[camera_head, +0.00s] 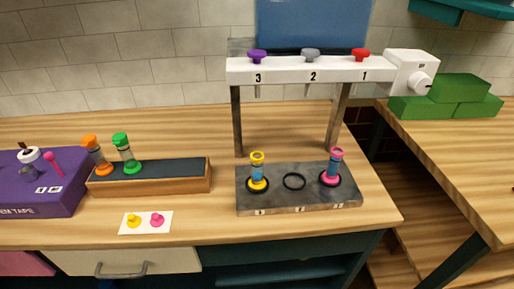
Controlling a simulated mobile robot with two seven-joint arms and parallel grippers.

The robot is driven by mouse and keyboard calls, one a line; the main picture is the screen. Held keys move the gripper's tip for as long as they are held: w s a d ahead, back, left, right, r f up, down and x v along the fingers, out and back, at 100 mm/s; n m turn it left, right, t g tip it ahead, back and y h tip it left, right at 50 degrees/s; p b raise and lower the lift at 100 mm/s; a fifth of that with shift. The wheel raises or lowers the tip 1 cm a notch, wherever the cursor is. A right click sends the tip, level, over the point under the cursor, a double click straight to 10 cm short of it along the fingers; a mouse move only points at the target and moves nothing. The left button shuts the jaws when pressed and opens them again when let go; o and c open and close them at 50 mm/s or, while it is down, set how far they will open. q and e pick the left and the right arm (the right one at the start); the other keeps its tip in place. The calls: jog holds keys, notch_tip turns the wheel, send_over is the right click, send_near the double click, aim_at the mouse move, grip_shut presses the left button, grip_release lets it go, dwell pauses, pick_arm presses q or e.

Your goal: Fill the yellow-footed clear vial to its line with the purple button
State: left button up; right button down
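The yellow-footed clear vial (257,173) stands upright in the left ring of the grey base plate (290,203), below nozzle 3. It has a yellow top and foot, and its middle looks blue; its line is too small to make out. The purple button (257,55) sits on top of the white dispenser bar (300,72), above the number 3. A grey button (310,54) is above 2 and a red button (361,54) above 1. Neither of my grippers is in view.
A pink-footed vial (332,167) stands in the right ring; the middle ring (294,181) is empty. At left are a wooden rack (150,183) with orange and green vials, a card (145,229) and a purple box (40,199). Green blocks (446,107) lie at right.

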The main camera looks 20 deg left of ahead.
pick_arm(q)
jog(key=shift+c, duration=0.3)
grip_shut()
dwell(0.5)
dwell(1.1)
